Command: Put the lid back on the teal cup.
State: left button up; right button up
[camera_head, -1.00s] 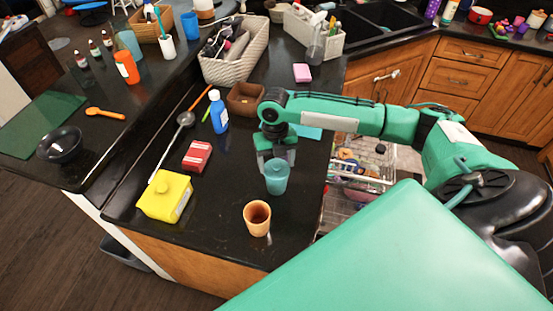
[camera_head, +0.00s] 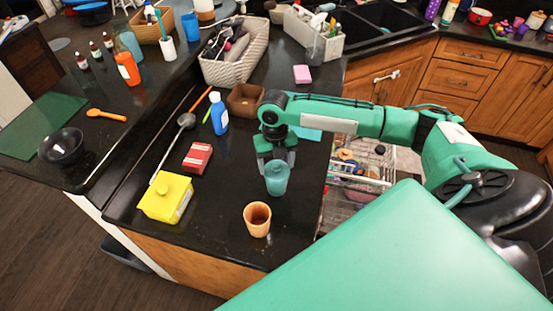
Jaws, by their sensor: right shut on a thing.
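The teal cup (camera_head: 277,186) stands upright near the front of the black counter. A teal lid (camera_head: 277,166) shows at the top of the cup. It looks seated or nearly so, but I cannot tell whether it sits fully down. My right gripper (camera_head: 277,160) is at the lid's height, its dark fingers on the far side and to either side of it. It appears shut on the lid, and the contact is partly hidden. My left gripper is not in view.
An orange cup (camera_head: 257,218) stands just in front of the teal cup. A yellow container (camera_head: 166,198), a red box (camera_head: 197,157) and a blue bottle (camera_head: 218,112) stand to the left. An open dish rack (camera_head: 352,190) lies right, beyond the counter edge.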

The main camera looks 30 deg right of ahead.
jog(key=shift+f+p, duration=0.15)
jog(key=shift+p, duration=0.45)
dwell(1.0)
jog(key=o, duration=1.1)
jog(key=shift+c, duration=0.2)
jog(key=shift+o, duration=0.3)
notch_tip(320, 180, up, 5)
jog(key=p, duration=0.4)
jog(key=shift+f+p, duration=0.15)
jog(key=shift+p, duration=0.15)
jog(key=shift+r, duration=1.15)
